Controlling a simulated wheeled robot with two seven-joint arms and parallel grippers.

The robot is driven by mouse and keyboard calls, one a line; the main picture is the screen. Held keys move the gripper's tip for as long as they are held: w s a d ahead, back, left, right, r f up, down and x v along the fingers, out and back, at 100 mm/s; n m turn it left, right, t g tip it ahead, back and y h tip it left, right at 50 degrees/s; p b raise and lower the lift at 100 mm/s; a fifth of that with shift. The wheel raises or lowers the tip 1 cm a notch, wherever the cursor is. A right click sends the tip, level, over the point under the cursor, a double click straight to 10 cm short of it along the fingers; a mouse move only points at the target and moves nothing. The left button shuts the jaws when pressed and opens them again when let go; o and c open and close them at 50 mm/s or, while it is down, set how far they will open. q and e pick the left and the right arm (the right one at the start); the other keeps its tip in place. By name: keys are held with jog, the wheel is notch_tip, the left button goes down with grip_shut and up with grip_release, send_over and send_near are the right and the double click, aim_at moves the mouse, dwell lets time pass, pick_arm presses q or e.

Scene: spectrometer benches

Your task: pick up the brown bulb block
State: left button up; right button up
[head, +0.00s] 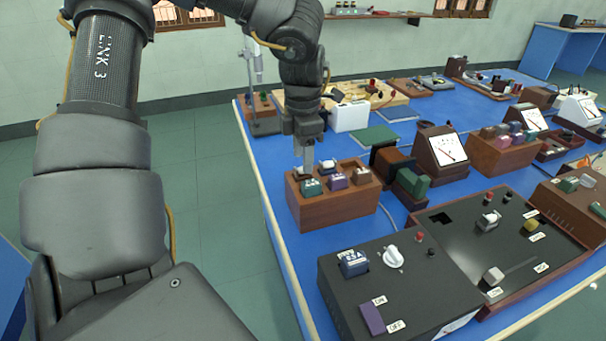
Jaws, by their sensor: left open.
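A brown block (361,176) sits at the front right of a wooden rack (334,212) near the left edge of the blue bench. A purple block (337,182) and a green block (312,188) stand in the same front row. A blue block (328,166) stands in the back row. My left gripper (308,160) points down at the back left of the rack, to the left of the brown block and apart from it. It is open; its fingers overlap in this view and partly hide the back-left slot. My right gripper is not in view.
A black control box (402,292) with a white knob stands in front of the rack. A dark panel (455,240) lies to its right. A second rack of blocks (500,158) and a dial meter (441,152) stand farther right. Open floor lies left of the bench.

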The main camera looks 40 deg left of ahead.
aim_at(303, 174)
pick_arm(q)
notch_tip(303, 174, down, 3)
jog(key=shift+w+f, duration=0.1)
jog(key=shift+f, duration=0.1)
jog(key=c, duration=1.1)
jog(key=shift+o, duration=0.2)
jog(key=shift+r, duration=0.15)
